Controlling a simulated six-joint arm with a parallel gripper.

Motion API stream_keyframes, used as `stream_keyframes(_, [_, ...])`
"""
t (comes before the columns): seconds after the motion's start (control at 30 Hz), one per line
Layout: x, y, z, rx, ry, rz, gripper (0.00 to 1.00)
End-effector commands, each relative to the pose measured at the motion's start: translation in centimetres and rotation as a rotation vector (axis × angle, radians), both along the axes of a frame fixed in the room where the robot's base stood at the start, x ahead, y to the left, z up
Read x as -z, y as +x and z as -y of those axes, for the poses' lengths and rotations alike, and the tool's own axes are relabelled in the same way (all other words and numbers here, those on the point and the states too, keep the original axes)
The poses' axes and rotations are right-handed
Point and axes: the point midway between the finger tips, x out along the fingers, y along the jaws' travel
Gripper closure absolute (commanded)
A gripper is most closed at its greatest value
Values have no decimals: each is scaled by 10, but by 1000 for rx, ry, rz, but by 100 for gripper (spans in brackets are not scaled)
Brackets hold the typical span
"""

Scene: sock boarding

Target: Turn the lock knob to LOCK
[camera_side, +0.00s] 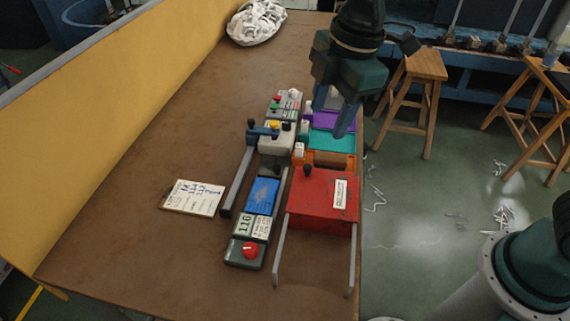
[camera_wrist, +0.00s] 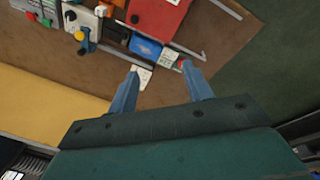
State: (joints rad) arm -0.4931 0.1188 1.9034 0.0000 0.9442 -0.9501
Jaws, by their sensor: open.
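A red round knob (camera_side: 249,251) with a white pointer mark sits on the near end of a grey unit, below the 116 display (camera_side: 244,225). I cannot read a LOCK label, so I cannot tell whether this is the lock knob or which setting it is on. In the wrist view the red knob (camera_wrist: 182,63) shows partly, beside the right fingertip. My gripper (camera_side: 331,121) is open and empty, high over the right side of the table, well away from that knob. In the wrist view its blue fingers (camera_wrist: 160,68) are spread apart.
A red box (camera_side: 318,196) with two grey rails stands right of the unit. A blue block (camera_side: 262,196), a grey box with a yellow knob (camera_side: 276,141) and a panel with coloured knobs (camera_side: 284,104) are behind. A written card (camera_side: 193,198) lies left.

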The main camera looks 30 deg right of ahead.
Motion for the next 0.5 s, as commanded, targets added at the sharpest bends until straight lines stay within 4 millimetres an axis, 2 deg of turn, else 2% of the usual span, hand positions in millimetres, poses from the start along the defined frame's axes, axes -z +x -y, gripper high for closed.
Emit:
stream_keyframes(0.27, [1,1,-2,-10,-2,-2,50])
stream_keyframes(0.37, [5,3,-9,-37,-8,-6,50])
stream_keyframes(0.5, [17,8,-28,-119,-25,-22,50])
